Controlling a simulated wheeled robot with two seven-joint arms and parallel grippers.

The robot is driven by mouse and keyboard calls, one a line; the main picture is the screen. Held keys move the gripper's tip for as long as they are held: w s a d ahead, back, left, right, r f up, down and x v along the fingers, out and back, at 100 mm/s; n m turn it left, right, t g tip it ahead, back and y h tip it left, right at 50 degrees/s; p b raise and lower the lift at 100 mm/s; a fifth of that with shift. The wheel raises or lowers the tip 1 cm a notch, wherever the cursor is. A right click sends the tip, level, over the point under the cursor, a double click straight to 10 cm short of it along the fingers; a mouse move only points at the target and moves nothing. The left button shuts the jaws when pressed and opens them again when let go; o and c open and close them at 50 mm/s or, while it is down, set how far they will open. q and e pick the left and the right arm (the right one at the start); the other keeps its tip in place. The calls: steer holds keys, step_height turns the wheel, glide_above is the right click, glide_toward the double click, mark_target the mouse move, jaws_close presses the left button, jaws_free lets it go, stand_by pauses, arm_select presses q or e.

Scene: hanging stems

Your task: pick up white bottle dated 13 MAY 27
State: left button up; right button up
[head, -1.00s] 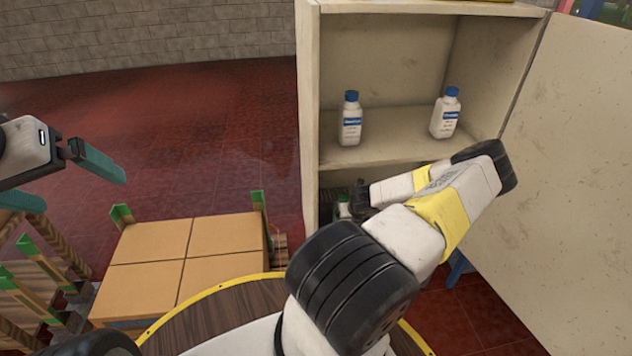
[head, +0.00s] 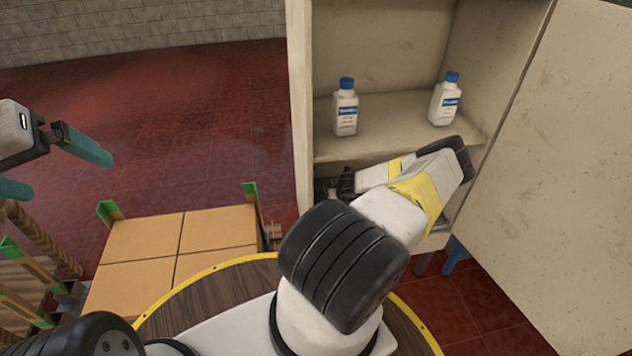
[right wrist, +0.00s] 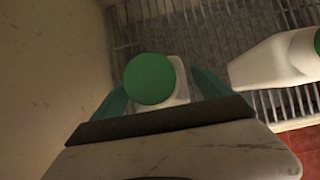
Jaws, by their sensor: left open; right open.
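Two white bottles with blue caps, a left one (head: 346,112) and a right one (head: 444,104), stand on the cabinet's middle shelf in the head view; their dates are too small to read. In the right wrist view, a white bottle with a green cap (right wrist: 150,80) stands upright between the fingers of my open right gripper (right wrist: 160,98). Another green-capped white bottle (right wrist: 275,62) lies tilted to the right of it. No date shows on either. My left gripper (head: 50,172) is open and empty at the far left.
The open cabinet (head: 301,110) has its door (head: 560,170) swung out to the right. My right arm reaches into its lower compartment, which has a wire rack floor (right wrist: 220,30). Cardboard boxes (head: 215,230) stand left of the cabinet, beside a round wooden surface with a yellow rim.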

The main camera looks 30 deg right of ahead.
jaws_close()
stand_by(0.4)
steer(key=shift+r, duration=0.1)
